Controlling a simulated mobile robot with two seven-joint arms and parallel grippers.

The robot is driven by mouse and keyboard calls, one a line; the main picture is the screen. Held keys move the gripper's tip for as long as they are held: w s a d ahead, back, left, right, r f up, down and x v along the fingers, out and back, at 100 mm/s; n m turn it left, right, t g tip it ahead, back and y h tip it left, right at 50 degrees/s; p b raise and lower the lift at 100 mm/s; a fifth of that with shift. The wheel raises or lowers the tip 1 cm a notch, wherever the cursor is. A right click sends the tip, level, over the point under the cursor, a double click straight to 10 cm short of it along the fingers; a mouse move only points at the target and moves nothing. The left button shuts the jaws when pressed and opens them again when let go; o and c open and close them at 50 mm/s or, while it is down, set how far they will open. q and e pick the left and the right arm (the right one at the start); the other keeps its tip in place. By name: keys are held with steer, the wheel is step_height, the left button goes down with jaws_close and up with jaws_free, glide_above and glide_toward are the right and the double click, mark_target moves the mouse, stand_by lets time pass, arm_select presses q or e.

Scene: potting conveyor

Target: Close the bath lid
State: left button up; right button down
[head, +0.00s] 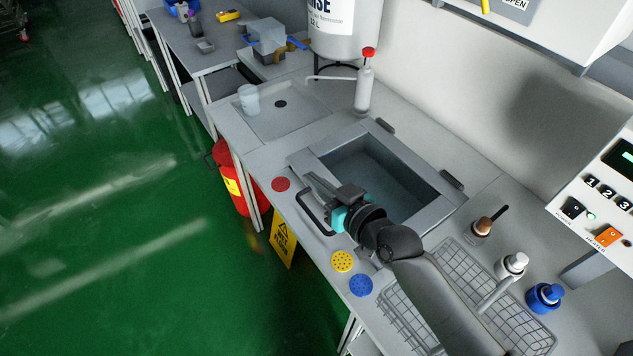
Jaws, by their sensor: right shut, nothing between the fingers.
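The bath (375,178) is a grey rectangular basin set into the bench, and its inside is open to view. A black bar handle (308,213) sits along its front side, on a flat grey panel; I cannot tell for sure whether this panel is the lid. Two black fittings, one of them the far fitting (385,125), sit along the back rim. My right gripper (312,182) is shut and empty, above the front rim and just beside the handle. I cannot tell whether it touches anything. My right arm hides the near front corner. My left gripper is not in view.
Red (281,184), yellow (342,261) and blue (361,285) discs lie along the front edge. A red-topped dispenser (365,85) stands behind left.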

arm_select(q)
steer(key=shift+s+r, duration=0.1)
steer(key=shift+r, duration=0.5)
arm_select(e)
steer(key=a+v, duration=0.1)
steer(key=v, duration=0.9)
steer(key=shift+s+r, duration=0.25)
steer(key=shift+r, duration=0.1)
steer(key=shift+s+d, duration=0.1)
